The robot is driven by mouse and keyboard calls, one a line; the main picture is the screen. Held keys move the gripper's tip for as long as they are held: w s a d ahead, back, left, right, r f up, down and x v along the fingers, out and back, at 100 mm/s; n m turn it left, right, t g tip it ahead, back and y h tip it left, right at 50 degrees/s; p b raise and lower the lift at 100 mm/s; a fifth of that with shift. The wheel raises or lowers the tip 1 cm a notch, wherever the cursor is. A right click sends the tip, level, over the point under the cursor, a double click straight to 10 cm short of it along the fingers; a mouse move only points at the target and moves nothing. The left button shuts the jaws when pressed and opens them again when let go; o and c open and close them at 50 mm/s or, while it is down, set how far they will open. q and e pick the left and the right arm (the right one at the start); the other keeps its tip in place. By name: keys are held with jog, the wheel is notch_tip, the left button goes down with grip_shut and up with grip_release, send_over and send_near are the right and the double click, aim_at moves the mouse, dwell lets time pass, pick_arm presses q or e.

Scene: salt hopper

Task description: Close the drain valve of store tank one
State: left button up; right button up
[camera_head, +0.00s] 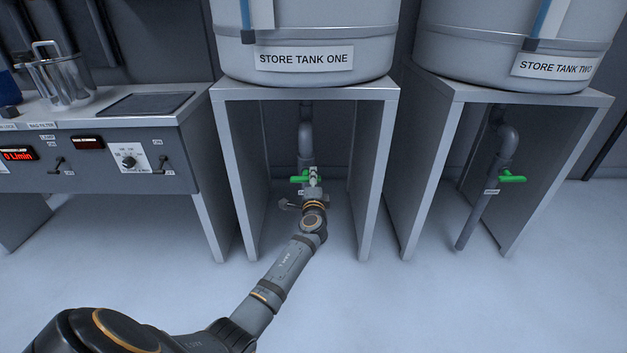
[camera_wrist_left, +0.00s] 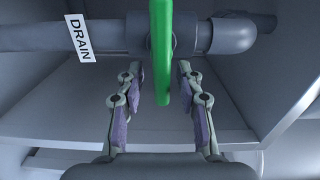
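Store tank one (camera_head: 307,62) stands on a grey stand, its name on a white label. Its drain pipe (camera_head: 306,138) comes down inside the stand. The drain valve's green handle (camera_head: 299,179) shows in the head view at the left of my left gripper (camera_head: 313,176), which hides much of the valve. In the left wrist view the green handle (camera_wrist_left: 161,50) stands upright in the picture, across the pipe with the DRAIN label (camera_wrist_left: 79,38). My left gripper (camera_wrist_left: 160,72) is open, with one finger on each side of the handle and gaps visible. My right gripper is not in view.
The stand's side panels (camera_head: 236,185) flank my left arm closely. Store tank two (camera_head: 515,55) stands at the right, with its own green drain handle (camera_head: 512,179). A control bench (camera_head: 95,160) is at the left. The floor in front is clear.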

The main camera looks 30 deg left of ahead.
pick_arm(q)
jog(key=v, duration=1.2)
